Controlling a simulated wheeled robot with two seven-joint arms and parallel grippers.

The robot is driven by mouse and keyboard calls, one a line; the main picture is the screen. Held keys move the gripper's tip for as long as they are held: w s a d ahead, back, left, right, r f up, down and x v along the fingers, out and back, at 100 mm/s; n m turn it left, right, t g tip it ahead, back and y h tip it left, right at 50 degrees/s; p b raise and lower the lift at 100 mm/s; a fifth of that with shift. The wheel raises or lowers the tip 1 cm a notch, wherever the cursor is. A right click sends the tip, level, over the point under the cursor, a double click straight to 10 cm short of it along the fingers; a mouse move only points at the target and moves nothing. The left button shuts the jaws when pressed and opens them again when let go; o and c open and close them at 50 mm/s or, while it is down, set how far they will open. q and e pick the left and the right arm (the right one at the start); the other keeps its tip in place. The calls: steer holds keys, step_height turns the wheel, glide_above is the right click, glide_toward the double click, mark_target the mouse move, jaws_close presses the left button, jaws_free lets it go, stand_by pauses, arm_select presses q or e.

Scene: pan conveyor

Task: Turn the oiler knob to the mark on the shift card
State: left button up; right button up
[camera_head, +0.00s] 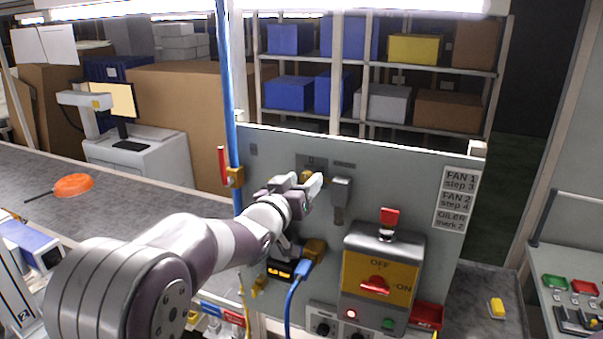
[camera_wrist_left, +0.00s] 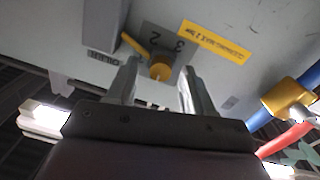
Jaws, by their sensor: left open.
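The knob also shows small in the head view (camera_head: 306,176). My left gripper (camera_head: 312,184) is open at the panel, its fingers (camera_wrist_left: 160,76) on either side of the knob with gaps visible. The shift card (camera_head: 455,199) reads FAN 1 step 3, FAN 2 step 4, OILER mark 2. My right gripper is out of view.
A blue pipe (camera_head: 229,100) with a red-handled valve (camera_head: 222,165) stands left of the gripper. A blue cable (camera_head: 291,305) hangs below.

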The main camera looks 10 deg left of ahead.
arm_select(q)
steer(key=shift+s+d+r, duration=0.1)
steer(key=shift+s+d, duration=0.1)
steer(key=shift+w+a, duration=0.1)
steer(key=shift+a, duration=0.05)
steer(key=shift+w+a, duration=0.15)
steer(key=c, duration=0.5)
jaws_close()
steer(key=shift+f, duration=0.2)
